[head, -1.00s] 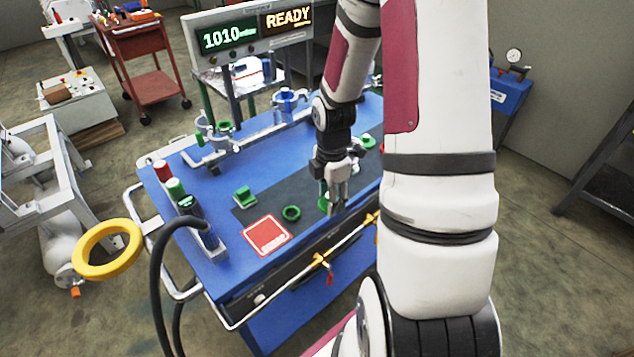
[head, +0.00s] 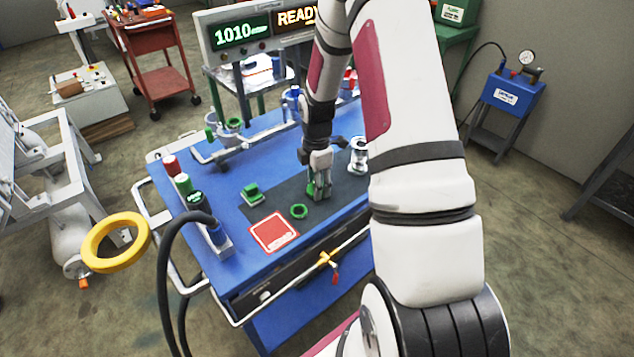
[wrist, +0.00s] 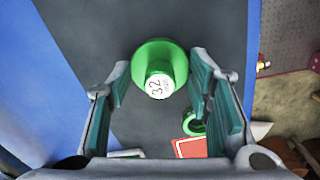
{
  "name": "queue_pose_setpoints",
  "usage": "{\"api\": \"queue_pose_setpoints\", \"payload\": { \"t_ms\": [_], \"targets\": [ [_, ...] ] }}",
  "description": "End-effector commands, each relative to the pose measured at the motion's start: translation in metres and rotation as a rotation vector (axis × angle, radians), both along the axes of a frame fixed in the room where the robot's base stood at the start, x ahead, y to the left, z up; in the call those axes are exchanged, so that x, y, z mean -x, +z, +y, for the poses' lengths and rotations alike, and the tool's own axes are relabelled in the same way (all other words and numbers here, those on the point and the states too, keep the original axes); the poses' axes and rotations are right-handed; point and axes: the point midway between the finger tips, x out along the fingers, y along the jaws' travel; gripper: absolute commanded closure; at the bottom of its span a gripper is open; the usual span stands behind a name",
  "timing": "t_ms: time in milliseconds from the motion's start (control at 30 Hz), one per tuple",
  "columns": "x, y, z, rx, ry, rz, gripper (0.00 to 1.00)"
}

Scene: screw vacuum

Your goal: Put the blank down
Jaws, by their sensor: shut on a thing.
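The green blank has a round flange and a short stem with a white top marked "32". In the wrist view the blank (wrist: 172,55) sits between the two fingers of my gripper (wrist: 160,75). In the head view my gripper (head: 319,190) points down over the dark mat (head: 345,187) on the blue bench, shut on the blank (head: 311,189). The fingers partly hide the blank there. I cannot tell whether its flange touches the mat.
A green ring (head: 299,211), a red square (head: 273,232) and a green block (head: 252,193) lie to the left of my gripper. A metal cylinder (head: 358,155) stands to the right, partly behind my arm. Coloured cylinders (head: 183,185) line the bench's left side.

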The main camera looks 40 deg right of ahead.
Motion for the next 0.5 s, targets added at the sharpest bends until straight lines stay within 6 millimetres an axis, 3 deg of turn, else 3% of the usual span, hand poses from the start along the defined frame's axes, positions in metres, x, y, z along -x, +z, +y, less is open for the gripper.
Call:
{"api": "queue_pose_setpoints", "payload": {
  "t_ms": [267,300,367,500],
  "targets": [
    [-0.0002,-0.0032,0.0003,-0.001,0.0,0.0,0.83],
    [-0.0002,-0.0025,0.0003,-0.001,0.0,-0.001,0.45],
    [-0.0001,-0.0024,0.0003,-0.001,0.0,-0.001,0.34],
    [-0.0001,-0.0022,0.0003,0.0,0.001,-0.001,0.34]
  ]
}}
